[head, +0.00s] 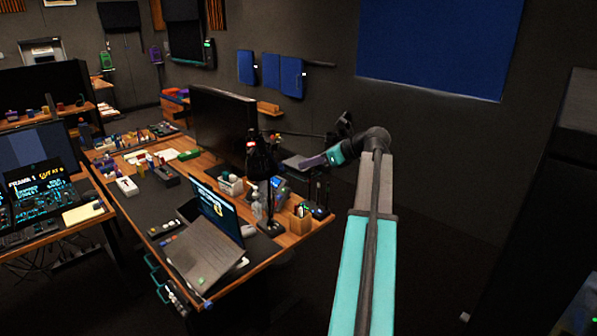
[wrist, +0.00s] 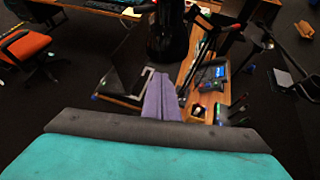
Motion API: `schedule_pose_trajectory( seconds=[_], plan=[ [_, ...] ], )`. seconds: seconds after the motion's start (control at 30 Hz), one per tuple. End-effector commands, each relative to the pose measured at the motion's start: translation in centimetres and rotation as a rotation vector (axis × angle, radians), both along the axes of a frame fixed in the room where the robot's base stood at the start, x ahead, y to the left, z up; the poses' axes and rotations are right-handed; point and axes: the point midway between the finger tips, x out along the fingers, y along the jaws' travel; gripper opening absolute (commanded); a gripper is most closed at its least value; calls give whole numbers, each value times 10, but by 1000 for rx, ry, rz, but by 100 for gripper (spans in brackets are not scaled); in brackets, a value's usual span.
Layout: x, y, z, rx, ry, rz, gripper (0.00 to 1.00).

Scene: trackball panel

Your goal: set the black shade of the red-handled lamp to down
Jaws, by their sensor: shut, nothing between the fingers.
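The lamp's black shade (head: 262,160) stands over the desk in the head view, with a small red part, likely the handle (head: 250,146), on its upper left. Its stem runs down to a dark base near the desk's right end. In the wrist view a large black form, likely the same shade (wrist: 168,38), is beyond the fingertips. The shade's exact tilt is hard to tell in the dark. My gripper (head: 304,163) has purple fingers, shut and empty, to the right of the shade and apart from it. The fingers also show in the wrist view (wrist: 160,78).
A laptop (head: 205,245), bottles and a pen holder (head: 300,220) crowd the desk around the lamp. A large dark monitor (head: 222,120) stands behind it. An orange chair (wrist: 27,48) is at left in the wrist view. Floor right of the desk looks clear.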

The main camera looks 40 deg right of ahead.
Motion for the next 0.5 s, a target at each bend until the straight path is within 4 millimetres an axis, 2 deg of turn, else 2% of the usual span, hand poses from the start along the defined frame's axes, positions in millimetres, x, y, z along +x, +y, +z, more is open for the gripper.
schedule_pose_trajectory(
  seconds=[0.2,0.5],
  plan=[
    [-13,-3,9,-1,0,1,0],
    [-14,-3,11,0,0,1,0]
  ],
)
